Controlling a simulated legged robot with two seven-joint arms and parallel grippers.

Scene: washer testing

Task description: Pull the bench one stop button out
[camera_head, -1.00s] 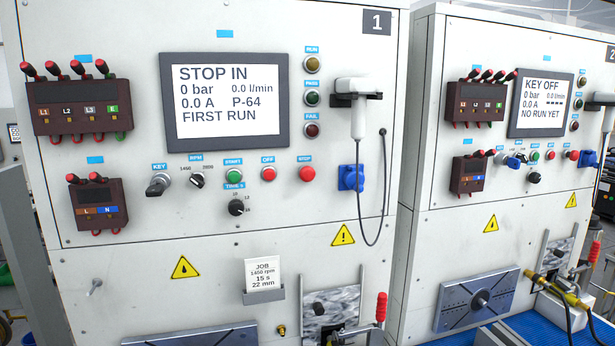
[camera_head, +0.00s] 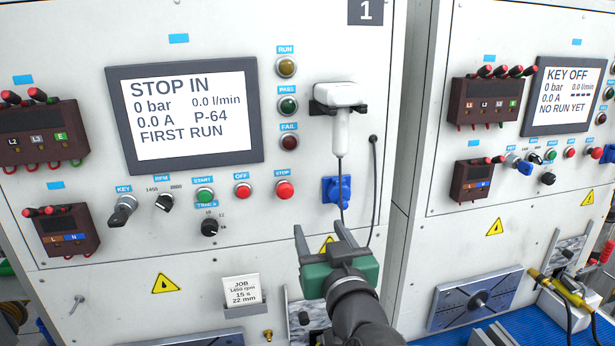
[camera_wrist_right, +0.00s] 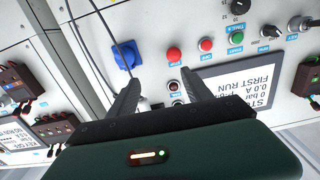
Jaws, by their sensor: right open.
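The bench one stop button (camera_head: 285,190) is a round red button under the STOP label, at the right end of the button row on the panel. It also shows in the right wrist view (camera_wrist_right: 174,54), beyond the fingertips. The bench one screen (camera_head: 186,114) reads STOP IN. My right gripper (camera_head: 320,228) is open and empty, in front of the panel, below and right of the stop button. In the right wrist view its spread fingers (camera_wrist_right: 160,76) point toward the panel, apart from the button. My left gripper is not in view.
The red off button (camera_head: 242,190) is left of the stop button. A blue socket (camera_head: 337,190) and a hanging white handset (camera_head: 340,115) with a cable are to its right. A job card holder (camera_head: 243,309) juts out below. Bench two (camera_head: 500,215) stands at the right.

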